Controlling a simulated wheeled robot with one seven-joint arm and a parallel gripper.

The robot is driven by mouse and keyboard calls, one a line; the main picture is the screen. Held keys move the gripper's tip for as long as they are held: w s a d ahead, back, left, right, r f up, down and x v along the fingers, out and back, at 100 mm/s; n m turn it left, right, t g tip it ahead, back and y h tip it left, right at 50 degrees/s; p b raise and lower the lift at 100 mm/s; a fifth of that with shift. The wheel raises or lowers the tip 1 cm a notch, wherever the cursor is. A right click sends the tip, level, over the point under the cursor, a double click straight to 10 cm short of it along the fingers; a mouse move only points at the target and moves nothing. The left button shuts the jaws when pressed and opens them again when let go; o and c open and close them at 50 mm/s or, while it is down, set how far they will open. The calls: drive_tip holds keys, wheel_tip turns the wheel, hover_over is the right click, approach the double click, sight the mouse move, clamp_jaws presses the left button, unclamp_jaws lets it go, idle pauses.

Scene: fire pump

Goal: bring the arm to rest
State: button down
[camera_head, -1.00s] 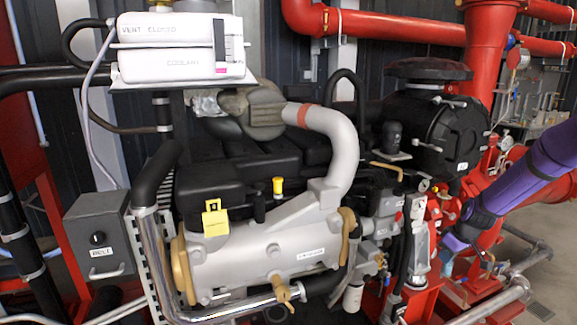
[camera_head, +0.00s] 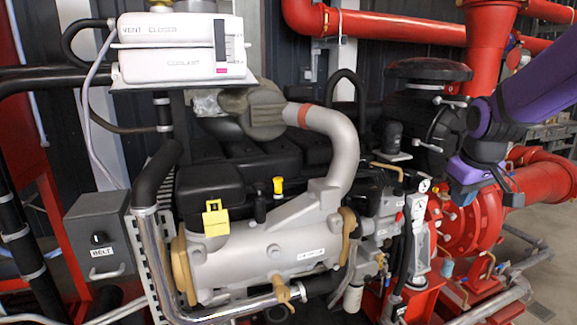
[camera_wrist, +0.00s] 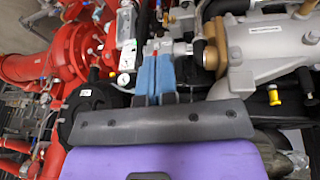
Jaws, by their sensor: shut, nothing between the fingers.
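My gripper (camera_head: 462,194) is at the end of my purple arm, on the right of the head view, in front of the black round housing and the red pump. In the wrist view its two blue-grey fingers (camera_wrist: 154,78) lie side by side, shut and empty. They appear apart from the engine parts, though the exact clearance cannot be told. The purple wrist body hides part of the pump and housing in the head view.
The engine (camera_head: 265,255) with its silver pipe fills the middle. The coolant tank (camera_head: 175,48) is at upper left. A red pump (camera_head: 470,225) and red pipes (camera_head: 385,27) stand right and behind. Some bare floor (camera_head: 548,245) shows at far right.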

drive_tip(key=s+a+r+m, duration=0.1)
drive_tip(key=s+a+r, duration=0.1)
drive_tip(key=s, duration=0.5)
drive_tip(key=s+a+r+m+t, duration=0.1)
drive_tip(key=s+r, duration=0.1)
drive_tip(key=s, duration=0.6)
drive_tip(key=s+a+r+m, duration=0.1)
drive_tip(key=s+a+r, duration=0.1)
drive_tip(key=s, duration=0.6)
drive_tip(key=shift+a+r+t+y, duration=0.3)
drive_tip(key=shift+t, duration=0.1)
